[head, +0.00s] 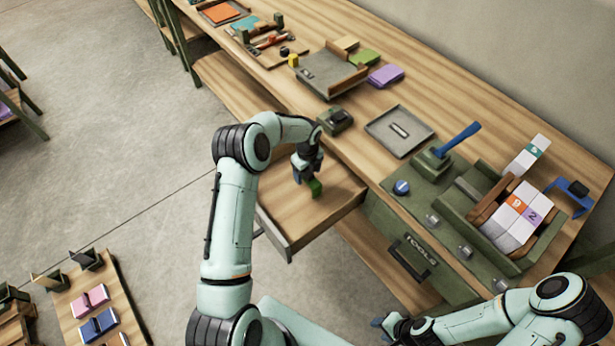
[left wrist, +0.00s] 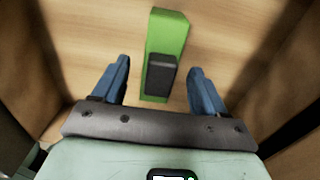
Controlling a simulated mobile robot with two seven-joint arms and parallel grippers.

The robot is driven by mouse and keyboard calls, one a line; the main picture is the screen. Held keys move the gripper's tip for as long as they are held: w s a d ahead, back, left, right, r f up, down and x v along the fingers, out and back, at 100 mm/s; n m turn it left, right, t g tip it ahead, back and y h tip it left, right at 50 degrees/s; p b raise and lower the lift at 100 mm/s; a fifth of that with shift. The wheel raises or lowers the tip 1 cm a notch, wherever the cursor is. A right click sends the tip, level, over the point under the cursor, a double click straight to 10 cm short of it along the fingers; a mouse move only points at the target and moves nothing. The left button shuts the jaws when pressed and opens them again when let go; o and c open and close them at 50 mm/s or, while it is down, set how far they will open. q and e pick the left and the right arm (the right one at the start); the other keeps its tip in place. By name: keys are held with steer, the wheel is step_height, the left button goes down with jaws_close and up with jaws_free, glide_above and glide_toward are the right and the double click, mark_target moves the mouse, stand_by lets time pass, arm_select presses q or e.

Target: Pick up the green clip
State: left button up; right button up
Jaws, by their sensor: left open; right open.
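The green clip (head: 316,188) lies in the open wooden drawer (head: 290,228) in the head view. In the left wrist view the green clip (left wrist: 167,40) is a long green block with a dark grey piece on its near end, on the drawer's wooden floor. My left gripper (head: 307,180) reaches down into the drawer. In the wrist view its blue fingers (left wrist: 160,85) are open, one on each side of the clip's near end, with gaps between. My right gripper (head: 385,322) is at the bottom of the head view, away from the clip.
The drawer walls stand close around my left gripper. On the worktop (head: 360,150) above are a grey tray (head: 390,145), a green press with a blue lever (head: 458,140) and a crate of numbered white blocks. A side table (head: 85,280) with booklets stands lower left.

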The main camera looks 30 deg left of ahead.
arm_select(q)
steer(key=shift+f, duration=0.25)
steer(key=c, duration=1.2)
steer(key=shift+o, duration=0.2)
steer(key=shift+r, duration=0.1)
